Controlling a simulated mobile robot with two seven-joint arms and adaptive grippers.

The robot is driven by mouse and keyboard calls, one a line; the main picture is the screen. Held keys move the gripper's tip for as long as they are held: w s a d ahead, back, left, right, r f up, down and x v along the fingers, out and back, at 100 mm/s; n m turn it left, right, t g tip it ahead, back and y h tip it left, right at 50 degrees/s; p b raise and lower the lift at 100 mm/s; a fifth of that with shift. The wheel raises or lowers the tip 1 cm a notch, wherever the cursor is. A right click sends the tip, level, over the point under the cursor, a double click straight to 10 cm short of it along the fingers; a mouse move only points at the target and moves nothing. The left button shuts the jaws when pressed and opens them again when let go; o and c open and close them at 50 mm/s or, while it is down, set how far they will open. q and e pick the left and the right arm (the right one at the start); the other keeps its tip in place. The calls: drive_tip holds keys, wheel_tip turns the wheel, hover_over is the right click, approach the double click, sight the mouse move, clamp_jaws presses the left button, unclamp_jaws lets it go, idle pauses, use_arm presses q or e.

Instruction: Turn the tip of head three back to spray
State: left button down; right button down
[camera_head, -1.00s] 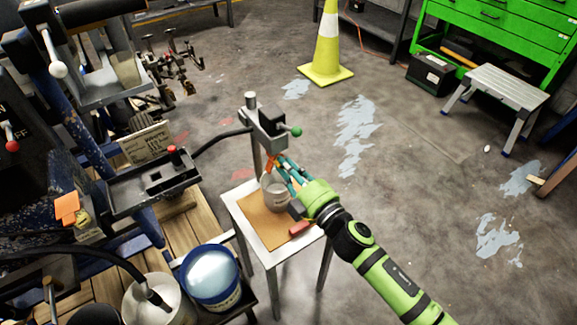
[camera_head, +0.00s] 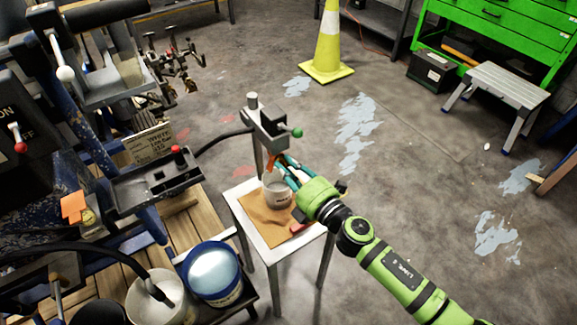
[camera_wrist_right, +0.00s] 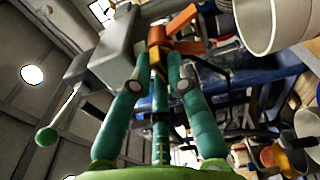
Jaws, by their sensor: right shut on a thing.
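The grey spray head (camera_head: 265,130) stands on a post by the small table, with a green-knobbed lever (camera_head: 296,132). Its orange tip (camera_head: 273,160) shows below the head, and in the right wrist view the orange tip (camera_wrist_right: 172,36) sits between my fingertips under the grey head body (camera_wrist_right: 117,50). My right gripper (camera_head: 279,163), with teal fingers, is shut on the orange tip. In the right wrist view its fingers (camera_wrist_right: 160,72) close around it. The fingers partly hide the tip, so its exact turn is hard to tell. My left gripper is not in view.
A white cup (camera_head: 277,190) stands on a brown sheet (camera_head: 262,222) on the small table (camera_head: 237,208), just below the gripper. A blue paint bucket (camera_head: 211,275) and the striper's wooden deck (camera_head: 185,236) are at left. A yellow cone (camera_head: 328,50) stands behind on open floor.

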drive_tip(key=shift+a+f+n+h+p, duration=0.15)
drive_tip(key=shift+n+p, duration=0.4)
drive_tip(key=shift+n, duration=1.5)
drive_tip(key=shift+d+r+n+h+p, duration=0.15)
drive_tip(key=shift+n+p, duration=0.4)
drive_tip(key=shift+n, duration=1.5)
drive_tip(key=n+p, duration=0.1)
drive_tip(key=n, duration=0.1)
drive_tip(key=shift+r+n, duration=0.1)
drive_tip(key=shift+n, duration=0.2)
drive_tip(key=n+p, duration=0.1)
drive_tip(key=n, duration=0.2)
drive_tip(key=shift+w+r+n+h+p, duration=0.1)
drive_tip(key=shift+n+h+p, duration=0.2)
drive_tip(key=shift+n+p, duration=0.1)
drive_tip(key=shift+n, duration=0.5)
drive_tip(key=c, duration=1.4)
unclamp_jaws()
drive_tip(key=shift+o, duration=1.4)
drive_tip(key=shift+w+a, duration=0.1)
